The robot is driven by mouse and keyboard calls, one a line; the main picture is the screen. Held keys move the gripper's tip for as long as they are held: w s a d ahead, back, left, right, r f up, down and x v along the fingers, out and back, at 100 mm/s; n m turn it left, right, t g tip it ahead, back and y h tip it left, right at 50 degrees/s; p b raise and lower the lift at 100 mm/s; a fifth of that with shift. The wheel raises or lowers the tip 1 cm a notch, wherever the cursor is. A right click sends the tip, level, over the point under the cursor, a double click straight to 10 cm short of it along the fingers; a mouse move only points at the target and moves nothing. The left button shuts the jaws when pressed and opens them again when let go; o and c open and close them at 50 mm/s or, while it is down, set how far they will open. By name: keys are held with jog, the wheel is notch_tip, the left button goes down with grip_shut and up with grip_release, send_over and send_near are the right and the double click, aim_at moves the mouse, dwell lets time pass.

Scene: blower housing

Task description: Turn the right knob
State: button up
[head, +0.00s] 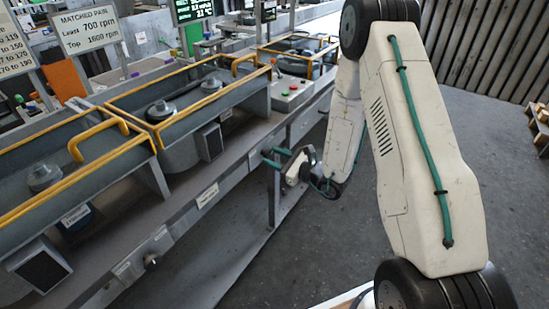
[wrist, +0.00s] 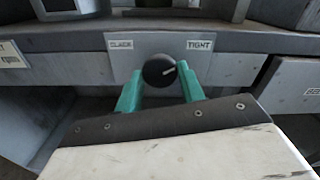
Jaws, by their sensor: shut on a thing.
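The right knob (wrist: 159,71) is round and black, on a grey plate (wrist: 206,67) marked SLACK on the left and TIGHT on the right. Its pale pointer line leans up and right, toward TIGHT. My gripper (wrist: 160,78) has its green fingers on either side of the knob, shut on it. In the head view my gripper (head: 275,157) is at the front rail of the bench, and the knob there is hidden by the fingers. Another dark knob (head: 151,261) sits on the same rail at the lower left.
The grey bench carries yellow-railed housings (head: 190,95) above the rail. A sign (head: 87,30) reads MATCHED PAIR, least 700 rpm, top 1600 rpm. A control box with red buttons (head: 291,88) stands behind my gripper. The floor (head: 300,240) in front is clear.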

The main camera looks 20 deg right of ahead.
jog(key=m, duration=0.6)
jog(key=shift+m, duration=0.4)
dwell(0.3)
jog(key=o, duration=1)
jog(key=shift+c, duration=0.2)
jog(key=v, duration=0.8)
